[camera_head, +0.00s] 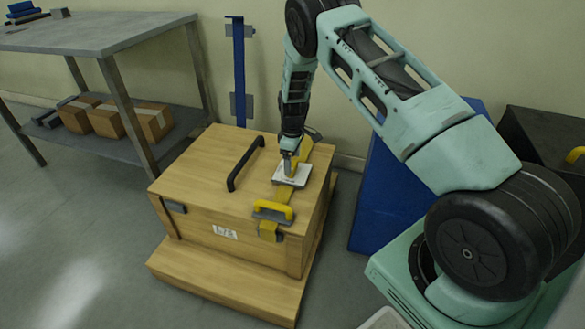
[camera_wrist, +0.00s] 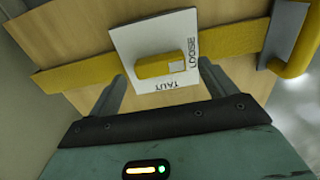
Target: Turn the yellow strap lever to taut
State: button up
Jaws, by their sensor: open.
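The yellow strap lever (camera_wrist: 155,66) is a short block on a white square plate (camera_wrist: 125,40) in the wrist view. Its pale-marked end points toward the word LOOSE at the plate's right edge. The word TAUT is at the lower edge. In the head view the plate (camera_head: 301,181) lies on top of the wooden crate (camera_head: 205,165), and my gripper hides most of the lever. My gripper (camera_head: 290,170) points down over the plate. In the wrist view its open fingers (camera_wrist: 162,74) stand left and right of the lever's near side, apart from it. Finger height above the plate is unclear.
A yellow strap (camera_wrist: 230,38) runs under the plate across the crate. A yellow handle (camera_head: 272,210) is at the crate's front edge. A black bar handle (camera_head: 245,164) rises left of the plate. A grey shelf table (camera_head: 100,35) stands left, a blue panel (camera_head: 378,200) right.

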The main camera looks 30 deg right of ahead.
jog(key=shift+f, duration=1.4)
jog(key=shift+c, duration=0.3)
jog(key=c, duration=0.9)
